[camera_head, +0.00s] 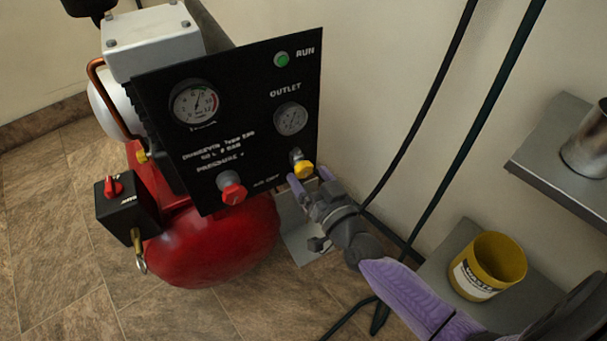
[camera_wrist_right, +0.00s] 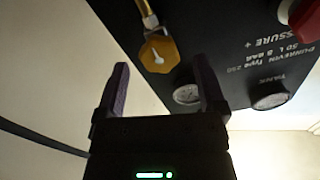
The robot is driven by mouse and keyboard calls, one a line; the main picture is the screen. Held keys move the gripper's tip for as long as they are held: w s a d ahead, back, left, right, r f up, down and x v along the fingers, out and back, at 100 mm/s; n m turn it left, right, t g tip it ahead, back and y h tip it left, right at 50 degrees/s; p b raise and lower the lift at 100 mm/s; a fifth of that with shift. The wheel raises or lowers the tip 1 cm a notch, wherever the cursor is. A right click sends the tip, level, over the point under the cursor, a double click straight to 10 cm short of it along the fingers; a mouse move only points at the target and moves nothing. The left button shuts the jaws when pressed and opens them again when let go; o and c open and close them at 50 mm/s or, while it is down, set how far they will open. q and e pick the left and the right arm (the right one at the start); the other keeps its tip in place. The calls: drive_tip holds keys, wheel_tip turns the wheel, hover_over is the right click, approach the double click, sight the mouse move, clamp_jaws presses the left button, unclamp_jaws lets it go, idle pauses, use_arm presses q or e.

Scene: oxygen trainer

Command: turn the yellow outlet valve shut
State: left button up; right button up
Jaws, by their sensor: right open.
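The yellow outlet valve (camera_head: 303,169) sits at the lower right of the black panel (camera_head: 243,140), under the outlet gauge (camera_head: 291,119). In the right wrist view the yellow valve (camera_wrist_right: 159,55) shows as a faceted knob on a brass stem, with a small white mark on its face. My right gripper (camera_head: 310,180) is just below the valve in the head view. In the right wrist view its two purple fingers (camera_wrist_right: 162,85) are spread, with the valve beyond and between their tips. My left gripper is not seen.
A red knob (camera_head: 231,188) is on the panel left of the valve. A red compressor tank (camera_head: 215,245) stands behind and below the panel. A yellow bucket (camera_head: 487,266) and a shelf with a metal cup (camera_head: 588,143) are at the right. Dark hoses hang along the wall.

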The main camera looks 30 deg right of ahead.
drive_tip(key=shift+w, duration=1.05)
drive_tip(key=c, duration=0.4)
clamp_jaws()
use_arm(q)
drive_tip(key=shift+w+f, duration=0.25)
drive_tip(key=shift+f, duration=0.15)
